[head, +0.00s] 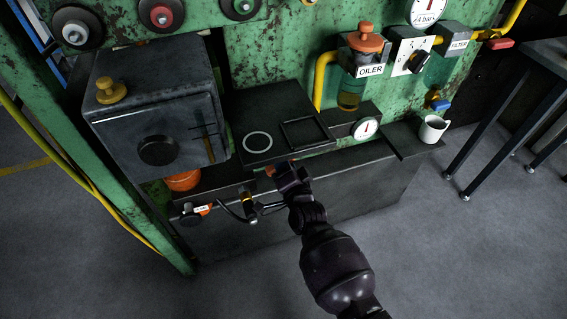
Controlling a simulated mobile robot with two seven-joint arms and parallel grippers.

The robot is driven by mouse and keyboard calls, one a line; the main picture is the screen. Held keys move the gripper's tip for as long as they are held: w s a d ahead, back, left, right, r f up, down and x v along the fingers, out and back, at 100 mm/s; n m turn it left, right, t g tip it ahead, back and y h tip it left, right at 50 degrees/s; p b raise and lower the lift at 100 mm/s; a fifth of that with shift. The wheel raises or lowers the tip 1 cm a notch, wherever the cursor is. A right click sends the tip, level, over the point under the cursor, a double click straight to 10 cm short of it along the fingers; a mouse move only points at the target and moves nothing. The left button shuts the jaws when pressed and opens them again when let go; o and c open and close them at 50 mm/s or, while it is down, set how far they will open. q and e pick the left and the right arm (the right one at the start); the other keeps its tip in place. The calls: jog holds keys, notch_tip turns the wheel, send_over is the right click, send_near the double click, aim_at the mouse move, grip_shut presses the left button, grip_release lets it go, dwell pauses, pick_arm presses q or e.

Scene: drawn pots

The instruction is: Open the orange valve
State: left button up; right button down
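Several orange parts show, and I cannot tell for certain which is the valve. A small orange piece (270,171) shows at the tip of my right gripper (283,177), below the black shelf. The gripper covers most of whatever is there. Whether its fingers are open or shut is hidden. An orange knob (366,38) tops the oiler (362,58) on the green panel. A rounded orange part (183,181) sits under the grey box. A small orange tag (205,209) is beside a black fitting at the lower left. My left gripper is not in view.
The grey box (155,105) with a yellow knob (110,90) juts out at left. A black shelf (262,115) with a ring and a square frame is above my gripper. A white mug (432,129) stands at right. A table (515,85) is further right. The front floor is clear.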

jog(key=m, duration=0.3)
jog(key=shift+f+m, duration=0.25)
jog(key=shift+m, duration=0.05)
jog(key=shift+d+f+m+b, duration=0.1)
jog(key=shift+m+b, duration=0.3)
jog(key=shift+m, duration=0.7)
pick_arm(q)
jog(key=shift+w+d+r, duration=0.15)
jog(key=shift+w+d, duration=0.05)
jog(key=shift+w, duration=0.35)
pick_arm(e)
jog(key=shift+m, duration=0.3)
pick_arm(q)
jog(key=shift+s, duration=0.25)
pick_arm(e)
jog(key=c, duration=1)
grip_release()
